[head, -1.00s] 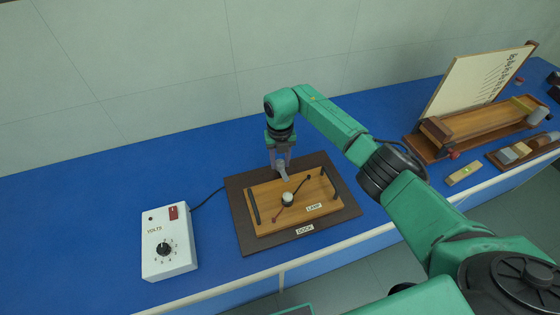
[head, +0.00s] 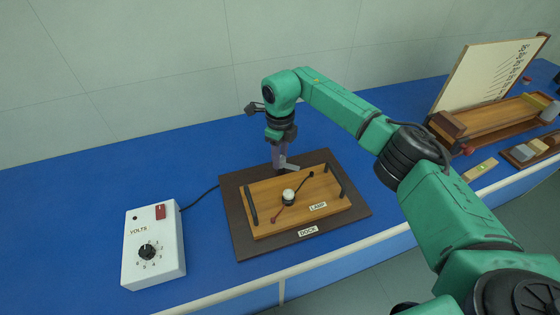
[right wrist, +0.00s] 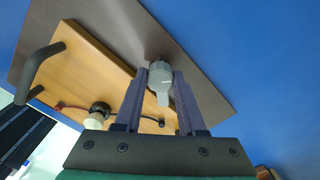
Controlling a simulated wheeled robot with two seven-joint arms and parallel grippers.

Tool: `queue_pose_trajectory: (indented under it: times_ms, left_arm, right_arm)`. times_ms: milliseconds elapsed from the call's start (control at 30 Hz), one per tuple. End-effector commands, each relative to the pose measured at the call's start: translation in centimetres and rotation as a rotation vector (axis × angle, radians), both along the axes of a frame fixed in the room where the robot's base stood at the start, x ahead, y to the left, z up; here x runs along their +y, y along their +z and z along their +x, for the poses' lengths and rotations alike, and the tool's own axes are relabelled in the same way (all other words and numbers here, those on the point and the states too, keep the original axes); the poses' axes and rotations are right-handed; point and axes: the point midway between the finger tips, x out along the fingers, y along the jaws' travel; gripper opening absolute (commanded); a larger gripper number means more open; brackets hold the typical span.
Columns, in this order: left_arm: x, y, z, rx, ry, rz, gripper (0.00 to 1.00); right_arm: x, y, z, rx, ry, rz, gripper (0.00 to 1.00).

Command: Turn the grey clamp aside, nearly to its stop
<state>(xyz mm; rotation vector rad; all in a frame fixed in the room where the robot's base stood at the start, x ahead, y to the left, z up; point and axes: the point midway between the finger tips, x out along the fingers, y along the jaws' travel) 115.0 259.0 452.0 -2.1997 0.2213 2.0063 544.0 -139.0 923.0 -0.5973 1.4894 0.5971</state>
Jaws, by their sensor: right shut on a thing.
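The grey clamp (right wrist: 160,84) sits at the edge of the dark dock board (right wrist: 210,95), between the two fingers of my right gripper (right wrist: 159,76). Its narrow tab points back toward the gripper's palm in the right wrist view. In the head view, my right gripper (head: 279,167) reaches down at the back of the dock board (head: 240,235), shut on the clamp. A light grey part of the clamp (head: 292,168) shows just right of the fingers, by the back edge of the wooden lamp board (head: 260,225). My left gripper is not in view.
The lamp board carries a small bulb (head: 288,196) and dark handles at both ends. A white volts box (head: 153,245) with a dial stands to the left, its cable running to the dock. Wooden apparatus (head: 490,122) is at the right. The blue bench behind the volts box is clear.

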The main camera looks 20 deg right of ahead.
Motion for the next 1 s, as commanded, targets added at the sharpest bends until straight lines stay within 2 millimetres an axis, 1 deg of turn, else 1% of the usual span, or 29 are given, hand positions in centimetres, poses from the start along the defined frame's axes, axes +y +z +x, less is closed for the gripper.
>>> queue_pose_trajectory:
  times_ms: [33,200,600,800,1000]
  left_arm:
    - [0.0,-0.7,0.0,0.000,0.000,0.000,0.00]
    - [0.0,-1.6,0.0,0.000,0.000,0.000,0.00]
    - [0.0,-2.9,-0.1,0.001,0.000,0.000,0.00]
    - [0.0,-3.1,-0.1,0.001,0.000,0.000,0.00]
    - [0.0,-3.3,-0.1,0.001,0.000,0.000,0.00]
  right_arm:
    - [0.0,-0.1,0.2,-0.006,0.042,0.001,0.00]
    - [0.0,-0.1,0.2,-0.006,0.203,0.001,0.00]
    - [0.0,0.1,0.2,-0.007,0.535,0.002,0.00]
    - [0.0,0.2,0.2,-0.007,0.638,0.002,0.00]
    - [0.0,0.3,0.2,-0.008,0.689,0.003,0.00]
